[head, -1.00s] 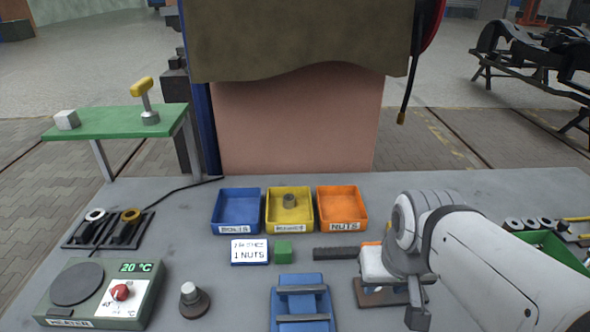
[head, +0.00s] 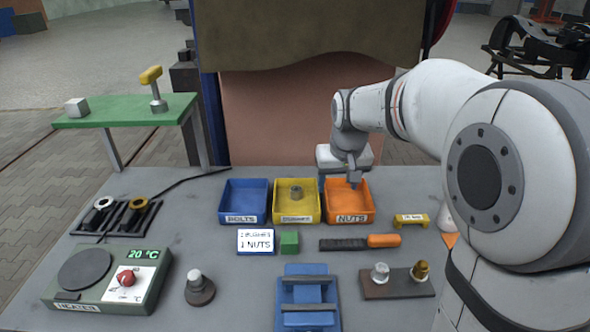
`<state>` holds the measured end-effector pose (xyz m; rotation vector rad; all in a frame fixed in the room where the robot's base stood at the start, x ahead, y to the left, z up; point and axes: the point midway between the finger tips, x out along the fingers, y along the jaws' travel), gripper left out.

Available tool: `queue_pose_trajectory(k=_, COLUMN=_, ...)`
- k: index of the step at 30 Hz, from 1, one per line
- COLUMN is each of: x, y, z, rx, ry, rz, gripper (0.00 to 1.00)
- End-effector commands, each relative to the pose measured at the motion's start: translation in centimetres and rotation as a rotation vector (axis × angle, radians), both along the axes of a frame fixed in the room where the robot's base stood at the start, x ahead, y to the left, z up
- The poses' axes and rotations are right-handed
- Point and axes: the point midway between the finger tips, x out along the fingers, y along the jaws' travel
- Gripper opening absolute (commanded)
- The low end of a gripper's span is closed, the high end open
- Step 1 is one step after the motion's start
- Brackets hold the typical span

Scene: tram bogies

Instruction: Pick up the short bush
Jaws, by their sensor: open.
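A silver cylindrical piece (head: 380,272) and a brass-coloured piece (head: 421,270) stand on a dark brown board (head: 398,291) at the right front. I cannot tell which of these is the short bush. My gripper (head: 338,181) points down at the orange nuts bin (head: 350,218), right of the yellow bin.
A blue bolts bin (head: 244,218) stands left of the yellow one. In front are a card (head: 256,241), a green block (head: 289,242), an orange-handled tool (head: 383,240) and a blue fixture (head: 307,292). A heater (head: 108,283) stands at the left front.

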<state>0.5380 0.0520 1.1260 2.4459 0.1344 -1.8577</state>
Motion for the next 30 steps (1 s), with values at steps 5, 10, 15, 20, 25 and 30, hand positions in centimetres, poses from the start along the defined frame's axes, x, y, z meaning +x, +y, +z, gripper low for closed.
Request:
queue_pose_trajectory(k=5, x=8.1, y=3.7, z=-3.8, rx=-0.001, ry=0.006, rz=0.041, gripper=0.61)
queue_pose_trajectory(k=10, x=13.7, y=7.0, z=-7.6, rx=-0.001, ry=0.004, rz=0.072, gripper=0.61)
queue_pose_trajectory(k=15, x=16.7, y=9.0, z=-10.2, rx=0.000, ry=0.002, rz=0.088, gripper=0.61)
queue_pose_trajectory(k=20, x=17.7, y=9.6, z=-11.5, rx=0.001, ry=0.002, rz=0.094, gripper=0.61)
queue_pose_trajectory(k=25, x=18.2, y=9.6, z=-13.3, rx=0.000, ry=0.003, rz=0.092, gripper=0.61)
queue_pose_trajectory(k=30, x=19.1, y=9.2, z=-15.1, rx=0.000, ry=0.004, rz=0.091, gripper=0.61)
